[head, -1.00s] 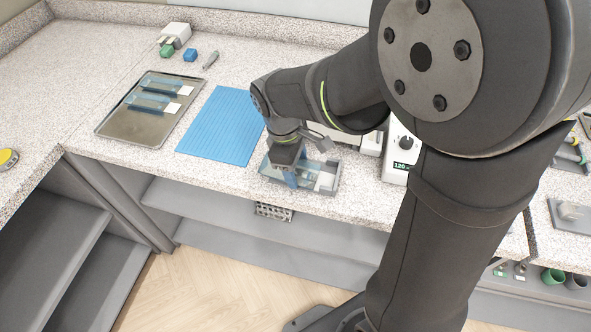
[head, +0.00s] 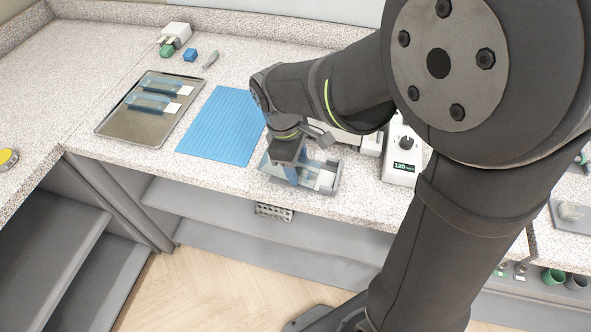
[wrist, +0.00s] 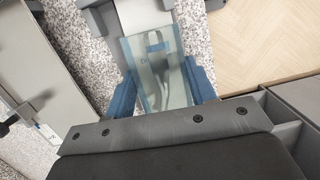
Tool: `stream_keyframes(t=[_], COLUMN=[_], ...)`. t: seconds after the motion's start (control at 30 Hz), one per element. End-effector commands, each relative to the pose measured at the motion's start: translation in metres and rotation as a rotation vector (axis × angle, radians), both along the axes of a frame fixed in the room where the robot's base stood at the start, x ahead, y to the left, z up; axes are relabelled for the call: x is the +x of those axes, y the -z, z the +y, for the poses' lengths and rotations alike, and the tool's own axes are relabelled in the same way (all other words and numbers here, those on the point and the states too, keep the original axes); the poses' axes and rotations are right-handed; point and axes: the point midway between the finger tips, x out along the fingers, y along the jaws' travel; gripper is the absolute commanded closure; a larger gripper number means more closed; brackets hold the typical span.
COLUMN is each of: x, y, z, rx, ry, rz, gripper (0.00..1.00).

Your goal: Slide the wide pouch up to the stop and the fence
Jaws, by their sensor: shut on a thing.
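The wide pouch (wrist: 155,65) is a clear blue-tinted packet with an instrument showing inside. In the head view it lies in a shallow grey fixture (head: 265,184) near the counter's front edge, partly hidden by my gripper (head: 291,174). In the wrist view, the blue fingertips of my gripper (wrist: 160,90) are on either side of the pouch and shut on it. Grey parts of the fixture (wrist: 143,17) show at the pouch's far end. I cannot tell whether the pouch touches the stop or the fence.
A blue ribbed mat (head: 222,125) lies left of the fixture. A metal tray (head: 118,130) holds two more pouches (head: 152,103). A white device (head: 400,160) with a "120" display stands to the right.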

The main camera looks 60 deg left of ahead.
Motion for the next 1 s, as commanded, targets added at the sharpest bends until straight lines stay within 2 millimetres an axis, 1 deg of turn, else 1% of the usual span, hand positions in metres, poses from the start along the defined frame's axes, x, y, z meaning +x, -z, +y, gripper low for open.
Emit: stream_keyframes(t=[0.03, 0.47, 1.0], x=[0.001, 0.001, 0.001], y=[-0.006, -0.005, 0.006], z=[0.005, 0.005, 0.004], rx=[0.016, 0.017, 0.012], ry=[-0.004, -0.005, -0.004], rz=[-0.004, -0.004, -0.003], gripper=[1.00, 1.00, 1.00])
